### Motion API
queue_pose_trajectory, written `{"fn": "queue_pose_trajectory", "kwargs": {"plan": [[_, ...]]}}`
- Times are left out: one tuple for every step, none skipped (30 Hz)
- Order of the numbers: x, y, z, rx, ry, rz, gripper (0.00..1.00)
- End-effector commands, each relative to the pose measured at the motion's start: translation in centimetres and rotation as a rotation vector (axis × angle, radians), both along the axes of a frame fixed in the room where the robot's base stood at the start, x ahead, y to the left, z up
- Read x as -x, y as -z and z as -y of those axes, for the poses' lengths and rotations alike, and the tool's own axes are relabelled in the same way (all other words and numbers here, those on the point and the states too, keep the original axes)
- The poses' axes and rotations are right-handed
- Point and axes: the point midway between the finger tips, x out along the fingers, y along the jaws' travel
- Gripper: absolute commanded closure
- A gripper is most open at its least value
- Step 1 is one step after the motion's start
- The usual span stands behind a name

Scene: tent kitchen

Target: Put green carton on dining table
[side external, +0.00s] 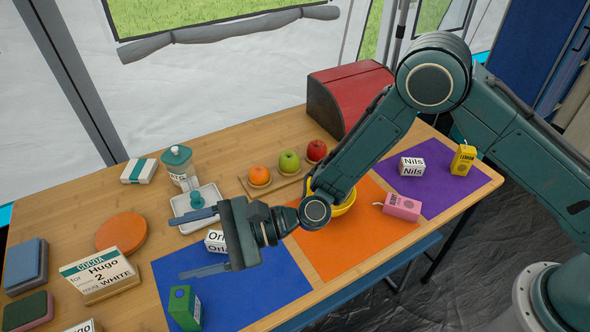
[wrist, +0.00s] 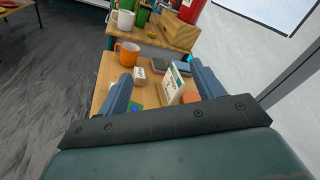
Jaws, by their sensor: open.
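The green carton (side external: 184,308) stands on the blue mat (side external: 240,290) near the front edge of the wooden table (side external: 75,215). My gripper (side external: 190,243) is above the blue mat, its two fingers spread apart with nothing between them. It is apart from the green carton, which is nearer the front edge. In the wrist view my gripper (wrist: 160,71) also shows open. There, a small patch of green is partly hidden beside the left finger; I cannot tell for certain that it is the carton. Which surface is the dining table is not marked.
A yellow bowl (side external: 345,204) and pink carton (side external: 402,207) are right.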

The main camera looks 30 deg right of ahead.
Motion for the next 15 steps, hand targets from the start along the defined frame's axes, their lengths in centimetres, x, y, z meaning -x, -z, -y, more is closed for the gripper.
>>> {"fn": "queue_pose_trajectory", "kwargs": {"plan": [[-0.3, -1.5, 0.6, 0.03, -0.011, 0.064, 0.33], [-0.4, -2.2, 0.9, 0.053, -0.02, 0.102, 0.33], [-0.5, -3.0, 1.4, 0.083, -0.03, 0.15, 0.33], [-0.6, -3.7, 1.8, 0.105, -0.038, 0.186, 0.33], [-0.7, -4.2, 2.2, 0.129, -0.046, 0.223, 0.33], [-0.8, -5.0, 2.8, 0.161, -0.056, 0.27, 0.33], [-0.8, -5.6, 3.3, 0.185, -0.063, 0.304, 0.33], [-0.8, -6.2, 3.7, 0.209, -0.071, 0.338, 0.33], [-0.9, -6.9, 4.4, 0.243, -0.08, 0.383, 0.33], [-1.0, -7.4, 4.9, 0.269, -0.087, 0.417, 0.33], [-1.0, -7.9, 5.4, 0.293, -0.095, 0.448, 0.33], [-1.0, -8.6, 6.2, 0.328, -0.103, 0.491, 0.33], [-1.0, -9.0, 6.8, 0.354, -0.11, 0.522, 0.33], [-1.0, -9.5, 7.4, 0.381, -0.118, 0.551, 0.33], [-1.0, -10.1, 8.2, 0.418, -0.127, 0.592, 0.33]]}}
